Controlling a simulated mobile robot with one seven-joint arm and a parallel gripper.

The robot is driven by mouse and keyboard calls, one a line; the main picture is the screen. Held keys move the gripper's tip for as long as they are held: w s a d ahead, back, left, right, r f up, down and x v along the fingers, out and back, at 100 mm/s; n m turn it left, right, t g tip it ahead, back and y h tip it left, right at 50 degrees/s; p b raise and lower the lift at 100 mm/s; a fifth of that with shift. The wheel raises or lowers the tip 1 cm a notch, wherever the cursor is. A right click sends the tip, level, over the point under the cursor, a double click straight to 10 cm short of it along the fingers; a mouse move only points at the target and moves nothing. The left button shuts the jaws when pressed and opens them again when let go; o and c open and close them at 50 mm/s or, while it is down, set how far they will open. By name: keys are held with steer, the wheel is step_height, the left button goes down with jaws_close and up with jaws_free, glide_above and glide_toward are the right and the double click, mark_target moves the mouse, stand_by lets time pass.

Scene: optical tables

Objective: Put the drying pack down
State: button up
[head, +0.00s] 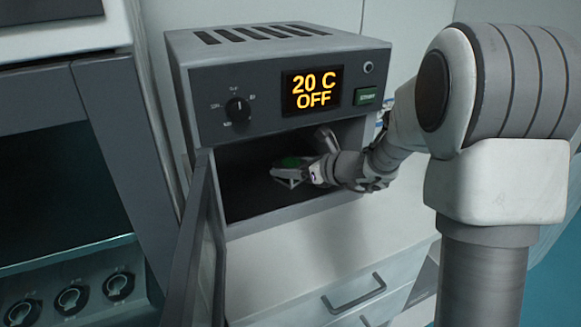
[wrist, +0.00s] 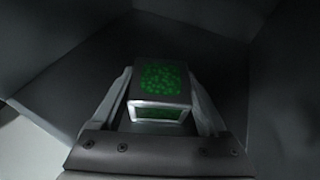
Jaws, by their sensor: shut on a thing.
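The drying pack (wrist: 162,84) is a small grey box with a green beaded window on top and another green window on its near side. In the wrist view it sits between the two fingers of my gripper (wrist: 166,92), which is shut on it. The dark oven floor lies below. I cannot tell whether the pack touches it.
The grey oven (head: 277,50) shows "20 C OFF" on its display (head: 312,90). Its door (head: 200,245) stands open on the left. The oven walls are close around my gripper. The visible oven floor (wrist: 60,80) looks bare. A drawer unit (head: 300,262) is underneath.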

steer(key=shift+f, duration=0.2)
steer(key=o, duration=1.4)
steer(key=shift+r, duration=0.15)
